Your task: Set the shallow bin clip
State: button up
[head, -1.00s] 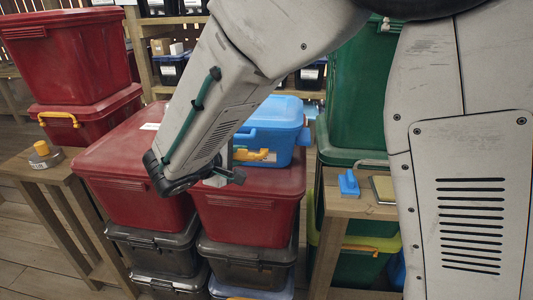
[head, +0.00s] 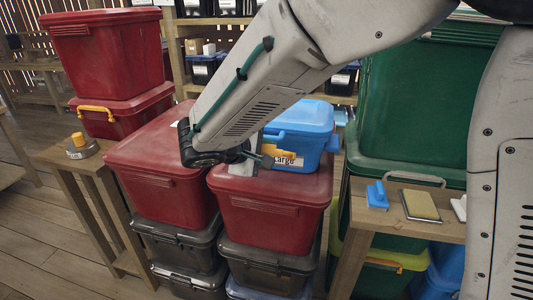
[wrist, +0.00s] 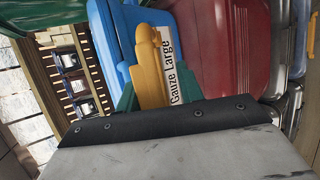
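The shallow blue bin (head: 308,118) sits on top of a red bin at the centre of the head view. It also shows in the wrist view (wrist: 114,42), with a white label (wrist: 176,70) reading "Gauze Large". Its yellow clip (wrist: 148,62) is on the front face, beside the label; in the head view the clip is mostly hidden by my gripper. My gripper (head: 258,160) is right in front of this face. Its dark green fingers (wrist: 158,95) stand apart, one on each side of the clip's near part. I cannot tell whether either finger touches it.
Red bins (head: 268,205) on grey bins are stacked below and to the left. A tall green bin (head: 415,110) stands close on the right. A wooden stand (head: 400,222) holds a blue-handled tool (head: 377,197) and a pad (head: 420,205). Open floor lies at the lower left.

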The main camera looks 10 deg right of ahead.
jog(key=v, duration=0.7)
jog(key=shift+s+a+r, duration=0.2)
jog(key=shift+r, duration=0.05)
